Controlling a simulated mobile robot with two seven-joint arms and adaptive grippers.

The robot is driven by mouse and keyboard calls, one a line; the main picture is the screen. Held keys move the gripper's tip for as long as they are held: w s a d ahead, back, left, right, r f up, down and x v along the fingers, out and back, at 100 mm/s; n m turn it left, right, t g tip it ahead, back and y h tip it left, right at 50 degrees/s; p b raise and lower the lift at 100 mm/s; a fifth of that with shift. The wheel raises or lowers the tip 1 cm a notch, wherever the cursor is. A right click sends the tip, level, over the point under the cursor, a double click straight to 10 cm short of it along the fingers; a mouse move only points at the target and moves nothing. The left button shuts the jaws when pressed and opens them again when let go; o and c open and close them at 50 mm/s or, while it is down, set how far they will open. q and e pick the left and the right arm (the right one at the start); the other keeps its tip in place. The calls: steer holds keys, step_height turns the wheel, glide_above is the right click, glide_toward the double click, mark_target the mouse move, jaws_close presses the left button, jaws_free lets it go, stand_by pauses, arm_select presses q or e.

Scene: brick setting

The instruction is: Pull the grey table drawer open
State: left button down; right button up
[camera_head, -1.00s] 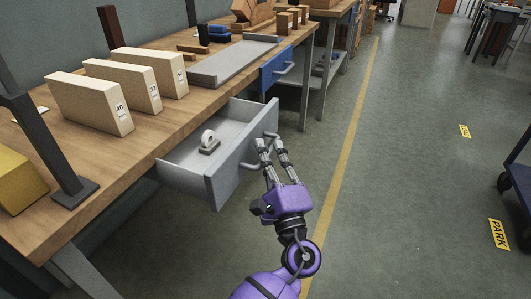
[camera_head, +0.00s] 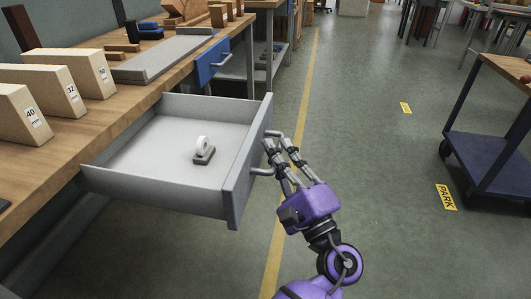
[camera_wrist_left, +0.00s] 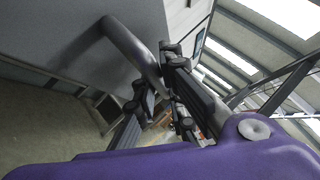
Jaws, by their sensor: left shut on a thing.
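The grey table drawer (camera_head: 240,185) stands well open from the wooden workbench in the head view, its inside in plain sight. A small white tape roll on a dark holder (camera_head: 203,150) sits on its floor. My purple left gripper (camera_head: 282,155) is at the drawer's front, its fingers shut on the grey bar handle (camera_head: 262,171). In the left wrist view the handle (camera_wrist_left: 130,48) runs from the drawer front (camera_wrist_left: 75,35) to between the fingers (camera_wrist_left: 160,92). My right gripper is in neither view.
The workbench (camera_head: 110,120) carries numbered pale blocks (camera_head: 60,88) and a long grey tray (camera_head: 165,58). A blue drawer (camera_head: 212,62) is shut farther along. A cart (camera_head: 490,150) stands at the right. The floor (camera_head: 370,150) between is clear.

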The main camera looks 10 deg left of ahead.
arm_select(q)
steer(key=shift+f, duration=0.15)
steer(key=c, duration=1.8)
jaws_free()
steer(key=shift+d, duration=0.1)
steer(key=v, duration=1.2)
